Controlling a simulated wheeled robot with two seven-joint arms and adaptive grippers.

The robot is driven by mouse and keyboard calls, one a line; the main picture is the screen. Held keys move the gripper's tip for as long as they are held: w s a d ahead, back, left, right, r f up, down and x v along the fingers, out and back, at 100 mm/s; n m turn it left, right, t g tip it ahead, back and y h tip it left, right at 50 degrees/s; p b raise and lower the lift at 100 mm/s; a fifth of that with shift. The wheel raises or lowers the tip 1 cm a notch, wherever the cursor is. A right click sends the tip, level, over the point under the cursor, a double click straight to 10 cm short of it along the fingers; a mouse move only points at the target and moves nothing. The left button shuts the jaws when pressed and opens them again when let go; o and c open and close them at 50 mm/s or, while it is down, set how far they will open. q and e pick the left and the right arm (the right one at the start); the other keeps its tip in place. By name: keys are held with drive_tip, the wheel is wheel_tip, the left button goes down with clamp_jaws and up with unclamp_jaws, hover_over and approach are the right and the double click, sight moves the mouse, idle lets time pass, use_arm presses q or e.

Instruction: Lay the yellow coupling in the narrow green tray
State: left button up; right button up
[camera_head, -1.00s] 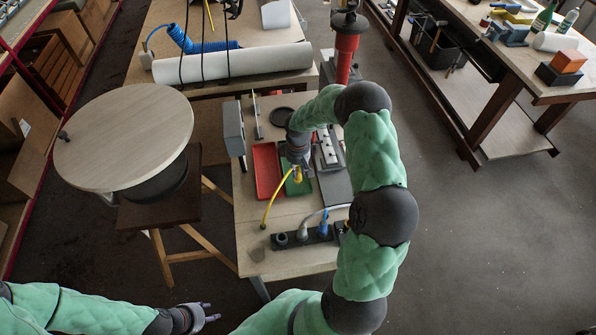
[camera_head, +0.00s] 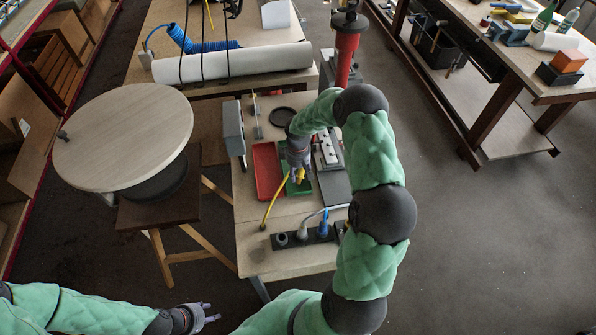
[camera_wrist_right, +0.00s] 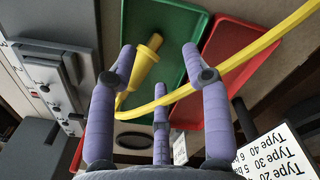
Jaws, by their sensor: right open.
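The narrow green tray (camera_head: 294,188) lies on the middle bench, and it fills the upper middle of the right wrist view (camera_wrist_right: 178,30). The yellow coupling (camera_wrist_right: 143,66) appears within the green tray's outline, slanted, with its yellow hose curving from its lower end. I cannot tell whether it touches the tray floor. In the head view my right gripper mostly hides it. My right gripper (camera_head: 298,174) is over the tray; its fingers (camera_wrist_right: 160,75) are spread, with the coupling between them but not clamped. My left gripper (camera_head: 208,316) is open and empty, off the bench at the bottom.
A red tray (camera_head: 267,170) sits directly left of the green tray. The yellow hose (camera_wrist_right: 235,65) crosses the red tray's edge. A grey device (camera_wrist_right: 48,85) stands close beside the green tray. A black socket strip (camera_head: 305,236) lies nearer me. The bench's front left is clear.

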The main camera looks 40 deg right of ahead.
drive_tip(key=shift+r, duration=0.4)
wheel_tip(320, 180, up, 12)
drive_tip(key=p, duration=0.1)
drive_tip(key=shift+f, duration=0.25)
